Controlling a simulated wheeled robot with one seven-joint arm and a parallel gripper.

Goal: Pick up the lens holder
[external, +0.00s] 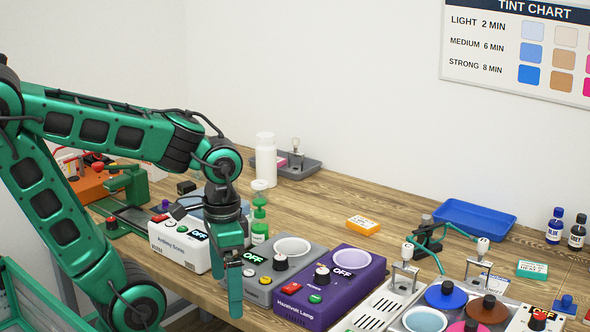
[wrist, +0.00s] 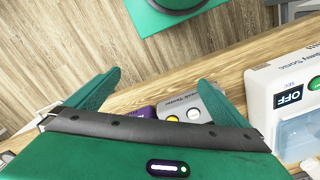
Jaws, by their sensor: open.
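My gripper (external: 226,292) points down in front of the grey OFF box, well to the left of both. In the wrist view my gripper (wrist: 160,79) is open, its green fingers wide apart with nothing held between them. No lens holder is visible there.
A purple lamp box (external: 343,287), a grey box (external: 264,272) and a white cleaner box (external: 182,241) line the front edge. Bare wooden tabletop (external: 330,200) lies behind the boxes.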

